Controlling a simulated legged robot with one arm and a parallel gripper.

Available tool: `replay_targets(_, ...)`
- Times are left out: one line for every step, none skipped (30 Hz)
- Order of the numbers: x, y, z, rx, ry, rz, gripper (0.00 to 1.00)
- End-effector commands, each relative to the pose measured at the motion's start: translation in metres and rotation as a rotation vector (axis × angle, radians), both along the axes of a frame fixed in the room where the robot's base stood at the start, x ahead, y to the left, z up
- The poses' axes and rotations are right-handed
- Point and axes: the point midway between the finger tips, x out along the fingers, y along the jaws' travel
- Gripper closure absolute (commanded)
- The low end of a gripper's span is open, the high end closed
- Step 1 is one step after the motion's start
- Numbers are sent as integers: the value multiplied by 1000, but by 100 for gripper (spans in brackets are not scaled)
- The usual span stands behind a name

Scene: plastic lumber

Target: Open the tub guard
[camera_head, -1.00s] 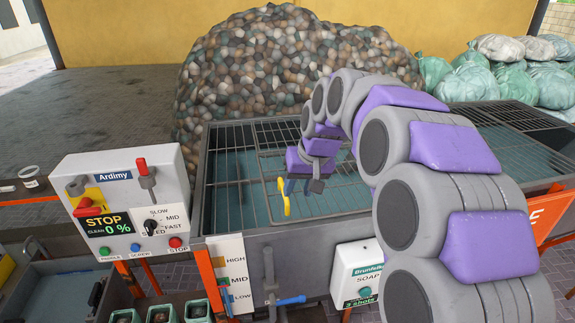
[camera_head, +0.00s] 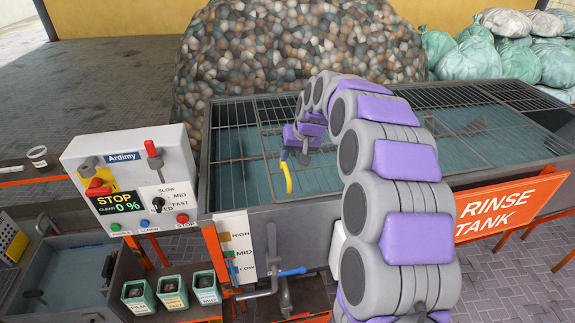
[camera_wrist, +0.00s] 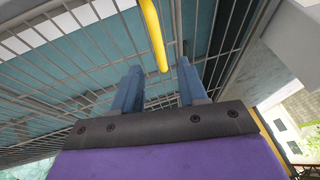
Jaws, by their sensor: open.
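The tub guard (camera_head: 325,181) is a wire grid over the dark grey tub (camera_head: 206,165) with bluish water below. It looks flat in the head view. A yellow handle (camera_head: 287,177) stands at its left part. My gripper (camera_head: 294,157) is over the grid at the far end of the handle. In the wrist view my gripper (camera_wrist: 158,85) has two blue fingers spread apart. The yellow handle (camera_wrist: 153,32) runs down from the top edge and ends in the gap between the fingers, seemingly touching neither. The grid (camera_wrist: 75,45) fills much of that view.
A control box (camera_head: 130,165) with a red lever and "STOP 0 %" display stands left of the tub. A blue-handled valve (camera_head: 290,271) is at the tub's front. An orange "RINSE TANK" sign (camera_head: 510,205) hangs at right. A multicoloured pile (camera_head: 290,55) rises behind.

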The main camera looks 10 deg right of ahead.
Motion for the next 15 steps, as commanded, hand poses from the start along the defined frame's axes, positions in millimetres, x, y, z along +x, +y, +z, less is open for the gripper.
replay_targets(3,1,-11,0,4,0,58)
replay_targets(5,2,-16,0,5,0,58)
replay_targets(8,4,-23,2,6,0,58)
replay_targets(10,4,-28,2,6,0,58)
replay_targets(12,5,-32,2,6,0,58)
replay_targets(14,6,-38,2,4,-1,58)
replay_targets(16,7,-41,2,3,-1,58)
replay_targets(18,7,-45,2,2,-1,58)
replay_targets(20,8,-49,2,2,-1,58)
replay_targets(21,8,-52,3,2,-1,58)
replay_targets(22,9,-55,3,3,0,58)
replay_targets(23,10,-58,2,3,0,58)
replay_targets(23,10,-59,2,3,0,58)
replay_targets(24,11,-61,2,3,0,58)
replay_targets(24,11,-62,1,3,0,58)
